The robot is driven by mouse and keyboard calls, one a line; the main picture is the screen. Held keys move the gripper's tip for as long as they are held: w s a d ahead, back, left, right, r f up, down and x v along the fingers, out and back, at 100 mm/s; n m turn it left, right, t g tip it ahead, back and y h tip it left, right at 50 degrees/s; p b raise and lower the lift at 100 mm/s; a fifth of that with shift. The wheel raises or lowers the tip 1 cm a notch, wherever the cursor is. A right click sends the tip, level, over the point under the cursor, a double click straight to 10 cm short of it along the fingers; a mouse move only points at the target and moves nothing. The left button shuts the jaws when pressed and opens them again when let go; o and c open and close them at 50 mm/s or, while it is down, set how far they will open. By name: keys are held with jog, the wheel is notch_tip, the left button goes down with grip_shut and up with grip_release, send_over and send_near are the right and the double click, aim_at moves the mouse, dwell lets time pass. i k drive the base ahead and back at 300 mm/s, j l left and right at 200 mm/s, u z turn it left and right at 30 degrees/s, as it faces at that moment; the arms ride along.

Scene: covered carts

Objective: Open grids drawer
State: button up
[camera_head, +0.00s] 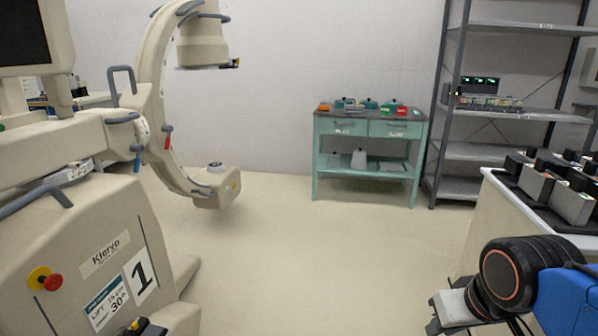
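A teal cart (318,165) stands against the back wall, across the floor from me. Two drawers sit side by side under its dark top: a left drawer (330,126) and a right drawer (410,131). Both look shut, and each has a small pale label too small to read, so I cannot tell which is the grids drawer. My arm shows at the lower right, and my gripper (446,309) is partly in view at its end, far from the cart. Its fingers are not clear, and no held object can be seen.
A large beige C-arm machine (95,225) fills the left side. A grey metal shelf rack (480,151) stands right of the cart. A counter (487,215) with black and silver boxes is at the right, close to my arm. The middle floor is clear.

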aim_at(327, 125)
jog(key=i, duration=3.45)
jog(key=i+z, duration=0.2)
jog(key=i, duration=0.35)
jog(key=i+j+z, duration=0.25)
jog(key=i, duration=0.25)
